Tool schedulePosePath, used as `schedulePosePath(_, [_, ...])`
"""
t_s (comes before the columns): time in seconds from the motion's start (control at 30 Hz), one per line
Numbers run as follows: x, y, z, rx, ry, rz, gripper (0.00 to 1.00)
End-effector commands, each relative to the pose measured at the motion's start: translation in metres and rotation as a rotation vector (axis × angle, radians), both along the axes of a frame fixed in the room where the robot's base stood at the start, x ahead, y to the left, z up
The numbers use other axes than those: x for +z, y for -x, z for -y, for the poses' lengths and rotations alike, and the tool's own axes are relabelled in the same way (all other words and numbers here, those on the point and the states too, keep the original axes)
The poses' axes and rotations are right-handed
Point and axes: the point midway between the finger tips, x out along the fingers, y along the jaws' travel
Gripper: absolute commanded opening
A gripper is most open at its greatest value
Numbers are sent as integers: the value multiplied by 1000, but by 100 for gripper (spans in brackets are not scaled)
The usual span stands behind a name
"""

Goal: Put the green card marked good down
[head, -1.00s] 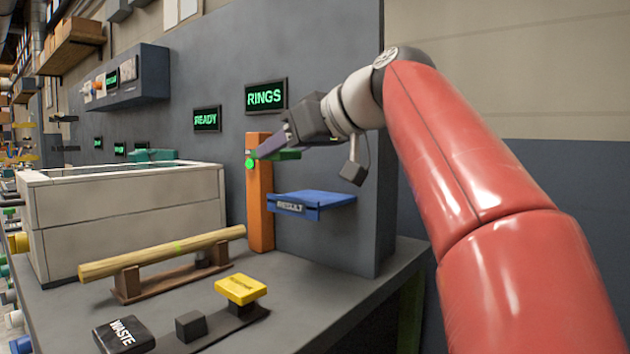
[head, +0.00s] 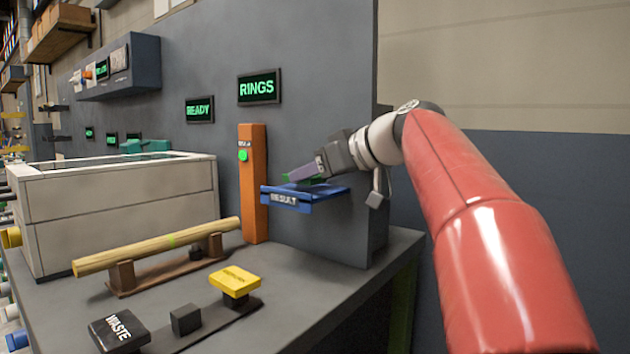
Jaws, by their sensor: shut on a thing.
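My gripper (head: 305,172) is shut on the green card (head: 313,181), of which only a thin green edge shows below the fingers. Any marking on the card cannot be read. The gripper and card are over the blue tray (head: 330,194) labelled RESULT, which is fixed to the grey panel. The card is very close to the tray's surface; I cannot tell whether it touches. The fingers hide part of the card.
An orange post (head: 253,200) with a lit green button (head: 243,155) stands just left of the tray. A wooden rod (head: 150,250) rests on a brown cradle (head: 122,277). A yellow block (head: 235,281) and a black WASTE block (head: 118,329) are nearer. Screens read RINGS (head: 258,88) and READY (head: 199,109).

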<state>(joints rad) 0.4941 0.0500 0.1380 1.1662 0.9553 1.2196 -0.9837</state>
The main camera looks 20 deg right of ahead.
Motion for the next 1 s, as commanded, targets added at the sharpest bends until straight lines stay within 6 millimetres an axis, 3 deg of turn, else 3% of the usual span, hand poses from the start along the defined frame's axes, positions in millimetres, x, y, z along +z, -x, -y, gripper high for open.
schedulePosePath(0.47, [-14, -2, 3, 0, 1, 1, 20])
schedulePosePath(0.5, [-14, -2, 3, 0, 1, 1, 46])
schedulePosePath(0.67, [-13, -2, 3, 0, 1, 1, 66])
schedulePosePath(1.0, [-9, -2, 3, 0, 1, 1, 66])
